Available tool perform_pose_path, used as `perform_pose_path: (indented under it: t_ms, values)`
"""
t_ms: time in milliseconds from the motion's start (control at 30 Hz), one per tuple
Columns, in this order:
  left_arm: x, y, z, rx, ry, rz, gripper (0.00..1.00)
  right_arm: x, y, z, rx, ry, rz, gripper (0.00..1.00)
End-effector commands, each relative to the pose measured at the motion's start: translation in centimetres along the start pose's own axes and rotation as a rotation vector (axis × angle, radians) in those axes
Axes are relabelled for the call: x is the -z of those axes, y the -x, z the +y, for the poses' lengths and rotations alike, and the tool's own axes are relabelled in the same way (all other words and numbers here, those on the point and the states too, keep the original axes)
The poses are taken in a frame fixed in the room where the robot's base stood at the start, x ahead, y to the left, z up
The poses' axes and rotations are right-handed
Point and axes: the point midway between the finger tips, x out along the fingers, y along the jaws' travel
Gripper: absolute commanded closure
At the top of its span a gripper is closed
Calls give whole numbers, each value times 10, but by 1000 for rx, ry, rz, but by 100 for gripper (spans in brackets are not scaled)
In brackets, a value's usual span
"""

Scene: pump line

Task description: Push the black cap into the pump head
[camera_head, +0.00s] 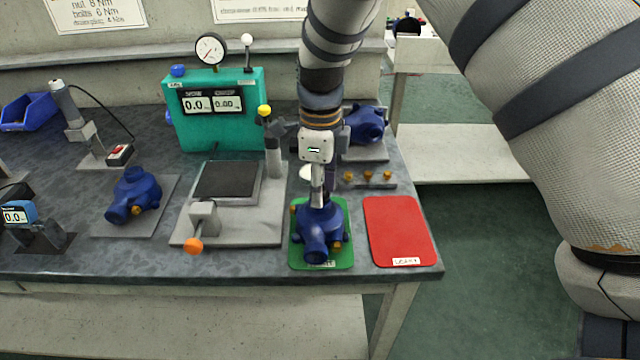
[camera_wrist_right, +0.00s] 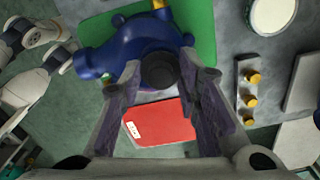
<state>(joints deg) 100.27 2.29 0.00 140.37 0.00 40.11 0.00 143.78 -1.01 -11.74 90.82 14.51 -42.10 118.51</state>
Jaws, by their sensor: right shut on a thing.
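The blue pump head (camera_head: 320,236) stands on the green mat (camera_head: 343,258) near the front edge of the bench. My right gripper (camera_head: 318,200) points down over it, close to its top. In the right wrist view the black cap (camera_wrist_right: 158,70) sits between the fingertips of my right gripper, which is shut on it. The blue pump head (camera_wrist_right: 125,45) lies right behind the cap there. I cannot tell whether the cap touches the pump head or is partly in it. The fingers hide the cap in the head view. My left gripper is not in view.
A red mat (camera_head: 398,230) lies empty to the right of the green one. A grey press fixture (camera_head: 228,190) stands on the left, with a teal gauge box (camera_head: 215,110) behind. Another blue pump head (camera_head: 133,194) lies further left. Brass fittings (camera_head: 368,176) stand behind the mats.

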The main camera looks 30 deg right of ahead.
Motion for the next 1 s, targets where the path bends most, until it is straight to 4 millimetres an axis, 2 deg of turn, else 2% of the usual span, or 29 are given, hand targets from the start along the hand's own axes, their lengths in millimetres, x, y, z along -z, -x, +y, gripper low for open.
perform_pose_path:
  t_ms: [1000]
  values:
    - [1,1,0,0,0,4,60,0,-7,0,0,0,0,83]
